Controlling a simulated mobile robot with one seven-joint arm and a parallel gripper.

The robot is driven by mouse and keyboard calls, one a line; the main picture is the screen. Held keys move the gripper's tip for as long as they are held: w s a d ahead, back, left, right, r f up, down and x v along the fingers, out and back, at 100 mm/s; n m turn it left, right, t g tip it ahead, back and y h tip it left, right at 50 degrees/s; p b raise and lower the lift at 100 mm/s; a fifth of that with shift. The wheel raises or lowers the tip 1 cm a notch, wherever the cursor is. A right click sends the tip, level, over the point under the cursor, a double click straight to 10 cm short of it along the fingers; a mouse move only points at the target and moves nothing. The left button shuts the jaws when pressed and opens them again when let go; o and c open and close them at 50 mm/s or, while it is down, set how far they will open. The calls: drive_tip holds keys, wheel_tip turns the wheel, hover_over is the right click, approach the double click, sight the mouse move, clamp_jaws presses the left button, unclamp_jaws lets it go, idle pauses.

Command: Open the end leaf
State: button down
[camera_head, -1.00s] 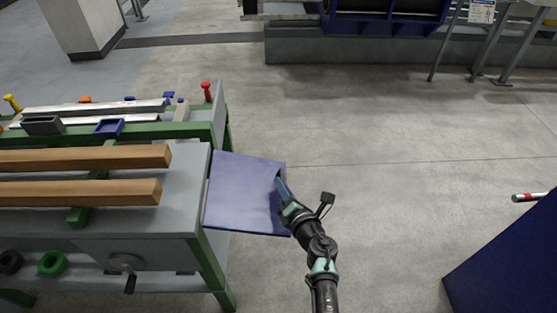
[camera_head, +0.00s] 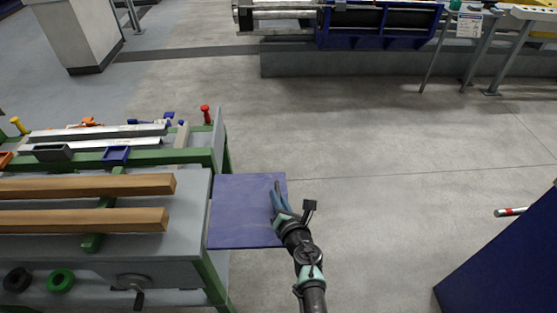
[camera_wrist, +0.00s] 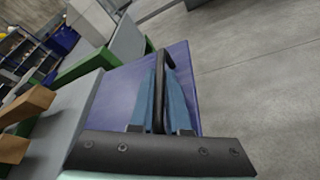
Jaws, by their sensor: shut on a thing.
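The end leaf (camera_head: 240,212) is a flat blue-purple panel at the right end of the grey runout table (camera_head: 187,225). It stands out from the table's end and looks about level with the top in the head view. The leaf also shows in the wrist view (camera_wrist: 120,97), with a dark bar handle (camera_wrist: 160,75) along it. My gripper (camera_head: 275,194) is at the leaf's right edge. In the wrist view its two blue fingers (camera_wrist: 162,100) are shut on the handle, one on each side. In the head view the gripper hides the handle.
Two wooden beams (camera_head: 80,222) lie on the table, with metal bars and small trays behind. A crank (camera_head: 137,288) is on the table's front. A dark blue block (camera_head: 505,265) stands at the right, near a red-and-white rod (camera_head: 511,211). The floor between is clear.

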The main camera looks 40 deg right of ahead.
drive_tip(key=c, duration=0.9)
unclamp_jaws()
drive_tip(key=p+v, duration=0.5)
drive_tip(key=v, duration=0.8)
